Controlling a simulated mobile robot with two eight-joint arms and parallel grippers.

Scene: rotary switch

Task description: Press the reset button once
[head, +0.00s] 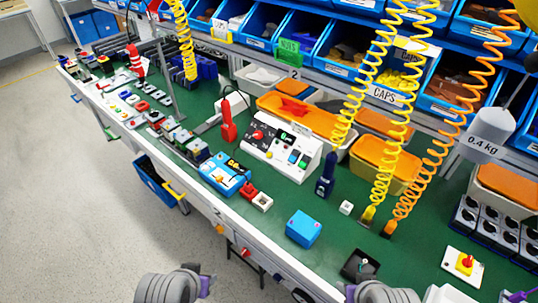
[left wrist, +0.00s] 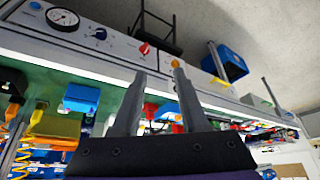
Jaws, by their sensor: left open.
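Labels are too small to read, so I cannot tell which is the reset button. My left gripper (left wrist: 159,72) is open and empty in the left wrist view, its fingers pointing toward the bench's front panel (left wrist: 118,42), apart from the console. In the head view my arms show only at the bottom edge; my right gripper's fingers are not visible.
A blue box (head: 303,228), a blue device (head: 224,174) and a yellow-and-red switch (head: 464,263) sit on the green bench. Coiled hoses (head: 375,110) hang right of the console.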

